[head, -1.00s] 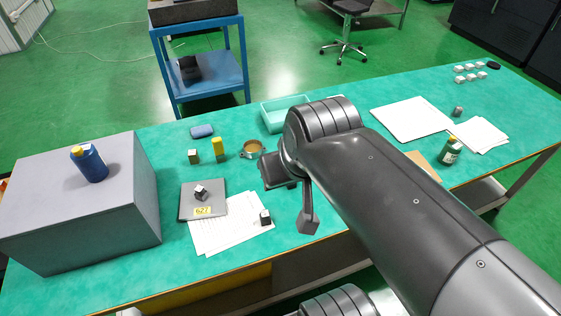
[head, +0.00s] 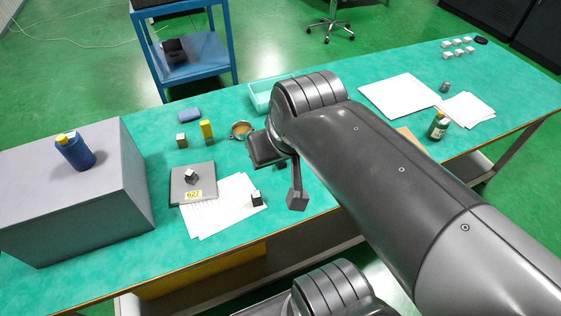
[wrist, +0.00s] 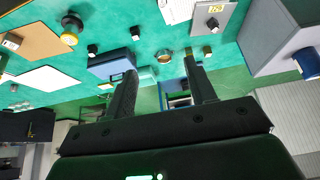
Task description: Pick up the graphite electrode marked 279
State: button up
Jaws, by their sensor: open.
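No marking 279 is readable in either view, so I cannot tell which block is that electrode. A small dark block (head: 191,176) sits on a grey plate (head: 207,171) with a yellow label reading 627. Another dark block with a light top (head: 256,199) is at the right edge of white papers. A grey-brown block (head: 181,140) stands behind the plate. In the wrist view, dark blocks (wrist: 135,33) and (wrist: 92,48) lie on the teal surface. My gripper (wrist: 160,80) is open, with nothing between its fingers, above the bench; the arm hides part of the bench.
A large grey box (head: 135,175) with a blue bottle (head: 76,152) on top stands at left. A yellow block (head: 206,130), cup (head: 241,130) and teal tray (head: 259,102) are behind. A green bottle (head: 438,126) and a small grey piece (head: 445,87) are at right.

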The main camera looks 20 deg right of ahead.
jog(key=shift+f, duration=0.1)
